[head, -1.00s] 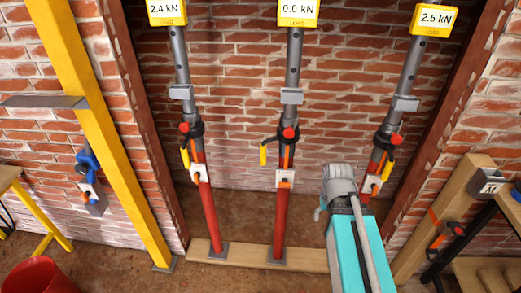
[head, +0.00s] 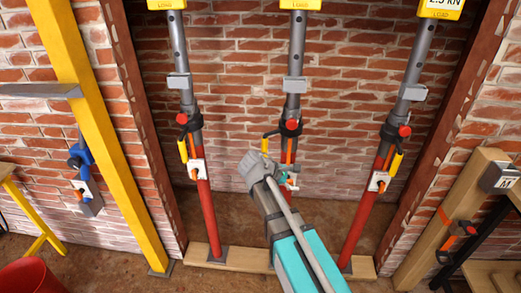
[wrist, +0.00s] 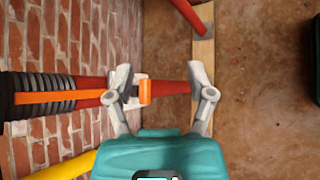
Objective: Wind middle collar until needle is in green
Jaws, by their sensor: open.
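The middle prop (head: 294,55) stands between two similar props. Its black collar (head: 290,127) has a red knob and a yellow-gripped handle (head: 265,146) pointing left. My gripper (head: 290,182) is open in front of the prop, below the collar, and hides its lower part. In the wrist view my fingertips (wrist: 158,78) are spread along the red tube (wrist: 170,88), near an orange lever (wrist: 146,91). The threaded part (wrist: 55,82) and an orange strip lie to the left, the yellow handle (wrist: 68,166) at lower left. The middle load display (head: 298,4) is cut off; I see no needle or green zone.
The left prop (head: 206,210) and right prop (head: 360,225) stand on a wooden sill (head: 205,250). A yellow post (head: 100,130) leans at left. A red bucket (head: 32,278) is at lower left. A wooden post (head: 450,215) with a grey box stands at right.

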